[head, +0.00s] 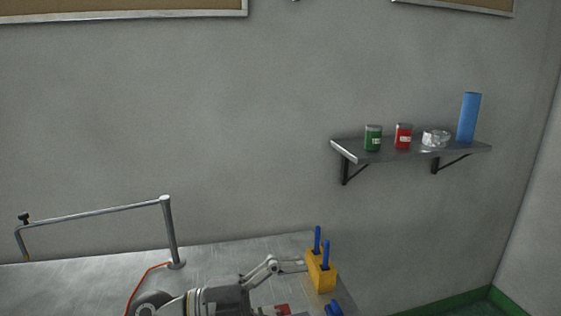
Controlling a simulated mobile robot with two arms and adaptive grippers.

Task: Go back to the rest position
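My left gripper (290,284) reaches in low over the metal table (225,262), pointing right. Its upper finger is spread outward, so it looks open, and nothing shows held in it. The lower finger is mostly cut off by the bottom edge. The upper fingertip is close to the left side of a yellow block (321,277) with two upright blue-handled tools (326,254); I cannot tell whether they touch. My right gripper is not in view.
A metal rail frame (170,232) and an orange cable (138,288) are at the left. Red (283,309) and blue (333,309) items lie near the bottom edge. A wall shelf (349,150) holds a green can, a red can, a shiny clear item and a blue cylinder.

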